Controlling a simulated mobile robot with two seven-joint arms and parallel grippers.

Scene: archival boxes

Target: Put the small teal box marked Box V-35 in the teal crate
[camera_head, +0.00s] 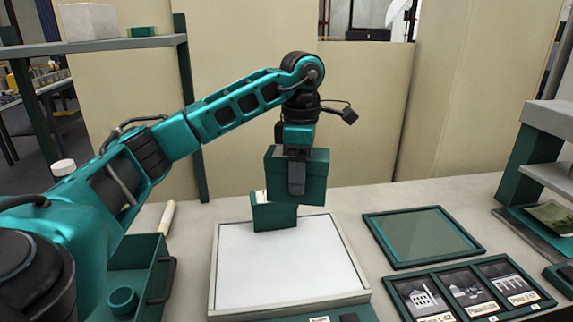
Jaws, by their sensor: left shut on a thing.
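My left gripper (296,190) comes in from the left and points down, shut on a small teal box (317,180). It holds the box above the far part of a white-topped board. No marking on the box can be read in this view. A second teal box (272,215), open with something pale inside, shows just below and left of the held box, near the board's back edge. A teal crate (141,250) with a dark handle stands at the lower left, partly hidden by my left arm. My right gripper is not in view.
The white board (280,265) lies mid-table, its surface mostly clear. A teal-framed panel (425,235) and a tray of photo cards (470,290) lie to the right. A pale roll (168,217) lies behind the crate. A teal stand (535,150) is at the far right.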

